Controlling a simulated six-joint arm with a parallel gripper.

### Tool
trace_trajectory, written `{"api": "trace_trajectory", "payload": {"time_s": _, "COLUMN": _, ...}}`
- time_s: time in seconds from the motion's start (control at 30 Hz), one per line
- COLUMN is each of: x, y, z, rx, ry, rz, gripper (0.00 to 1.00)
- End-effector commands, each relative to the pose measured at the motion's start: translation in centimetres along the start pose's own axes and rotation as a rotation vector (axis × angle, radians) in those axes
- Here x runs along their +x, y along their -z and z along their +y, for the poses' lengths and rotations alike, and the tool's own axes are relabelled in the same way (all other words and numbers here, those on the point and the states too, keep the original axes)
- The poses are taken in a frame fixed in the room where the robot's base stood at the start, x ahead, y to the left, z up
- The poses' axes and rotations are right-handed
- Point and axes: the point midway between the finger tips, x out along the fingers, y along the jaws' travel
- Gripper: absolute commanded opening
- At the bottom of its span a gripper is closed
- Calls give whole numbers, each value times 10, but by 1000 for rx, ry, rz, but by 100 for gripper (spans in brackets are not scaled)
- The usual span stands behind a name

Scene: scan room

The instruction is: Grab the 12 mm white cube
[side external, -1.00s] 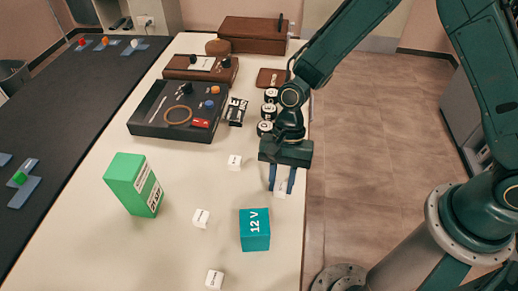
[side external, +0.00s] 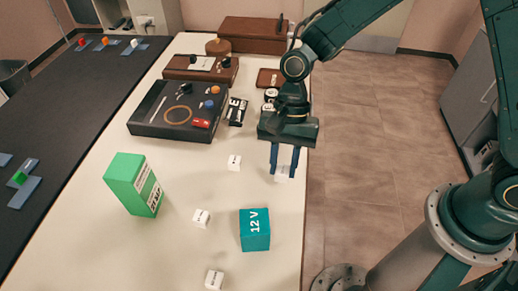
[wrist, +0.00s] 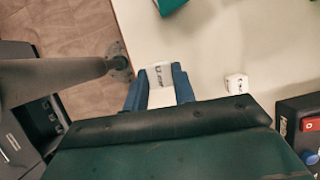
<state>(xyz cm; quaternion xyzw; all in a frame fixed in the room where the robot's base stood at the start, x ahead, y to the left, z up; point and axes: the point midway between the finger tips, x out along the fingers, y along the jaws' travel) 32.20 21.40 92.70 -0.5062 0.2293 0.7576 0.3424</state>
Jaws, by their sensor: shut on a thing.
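My gripper (side external: 284,175) is shut on a white cube (side external: 283,178) near the right edge of the table. In the wrist view the cube (wrist: 160,73) sits between the two blue fingers, with dark print on it that is too small to read surely. It appears raised a little above the table. Three other white cubes with small print lie apart on the table: one (side external: 234,163) left of my gripper, one (side external: 201,218) nearer the middle, and one (side external: 214,279) at the front. Their sizes cannot be read.
Bare table surrounds the cubes.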

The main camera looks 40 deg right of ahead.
Motion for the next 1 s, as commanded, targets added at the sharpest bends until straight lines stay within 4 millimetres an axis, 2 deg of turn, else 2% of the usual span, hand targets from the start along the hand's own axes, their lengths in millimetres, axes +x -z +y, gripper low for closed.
{"api": "trace_trajectory", "payload": {"time_s": 0.03, "x": -12, "y": -4, "z": -1, "rx": -3, "ry": 6, "rz": 2, "gripper": 5}}
{"api": "trace_trajectory", "payload": {"time_s": 0.3, "x": -67, "y": -27, "z": -1, "rx": -3, "ry": 6, "rz": 2, "gripper": 5}}
{"api": "trace_trajectory", "payload": {"time_s": 0.5, "x": -100, "y": -40, "z": 0, "rx": -1, "ry": 5, "rz": 2, "gripper": 5}}
{"api": "trace_trajectory", "payload": {"time_s": 0.7, "x": -118, "y": -48, "z": -1, "rx": 0, "ry": 4, "rz": 0, "gripper": 5}}
{"api": "trace_trajectory", "payload": {"time_s": 1.0, "x": -124, "y": -51, "z": 0, "rx": 1, "ry": 1, "rz": 0, "gripper": 5}}
